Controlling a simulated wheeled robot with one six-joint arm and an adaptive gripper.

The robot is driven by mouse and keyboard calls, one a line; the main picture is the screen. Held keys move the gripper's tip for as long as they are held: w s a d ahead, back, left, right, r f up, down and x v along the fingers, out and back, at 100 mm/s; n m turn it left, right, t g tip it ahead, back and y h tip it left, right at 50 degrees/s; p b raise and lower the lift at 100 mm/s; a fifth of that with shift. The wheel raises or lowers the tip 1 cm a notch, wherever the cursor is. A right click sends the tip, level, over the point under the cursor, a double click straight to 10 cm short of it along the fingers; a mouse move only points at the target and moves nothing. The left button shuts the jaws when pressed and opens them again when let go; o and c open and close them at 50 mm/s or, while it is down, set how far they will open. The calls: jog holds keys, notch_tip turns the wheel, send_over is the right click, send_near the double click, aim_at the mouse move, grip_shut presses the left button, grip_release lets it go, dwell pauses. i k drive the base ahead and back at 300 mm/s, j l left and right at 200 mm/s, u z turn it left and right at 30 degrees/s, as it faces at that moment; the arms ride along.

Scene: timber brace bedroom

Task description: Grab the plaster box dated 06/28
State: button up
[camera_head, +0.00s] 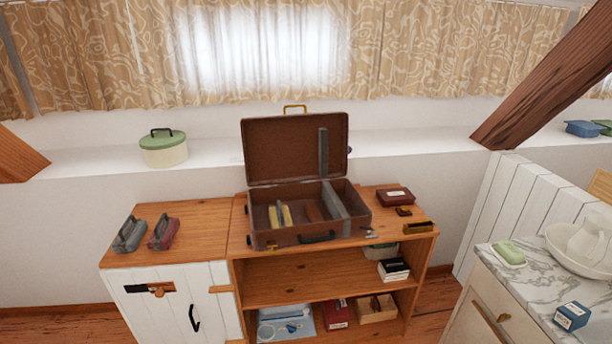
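No date can be read on any box from here, so I cannot tell which one is the plaster box dated 06/28. A small blue box with a pale label (571,316) stands on the marble-topped washstand (540,283) at lower right. A dark red box with a small label (395,195) lies on the wooden cabinet top right of the open suitcase (293,238). The suitcase holds yellowish and brown items, partly hidden by its front wall. My gripper is not in view.
A white basin with a jug (588,239) and a green item on a dish (509,252) share the washstand. Two dark cases (163,233) sit on the cabinet's left. Shelves below (300,275) hold boxes. A round green-lidded tin (163,149) and a slanted beam (550,75) stand behind.

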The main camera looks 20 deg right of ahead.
aim_at(572, 316)
jog(key=z, duration=0.4)
jog(key=i+j+z, duration=0.1)
jog(key=z, duration=0.3)
jog(key=j+z, duration=0.15)
jog(key=z, duration=0.25)
jog(key=j+z, duration=0.1)
jog(key=z, duration=0.3)
jog(key=j+z, duration=0.1)
jog(key=z, duration=0.35)
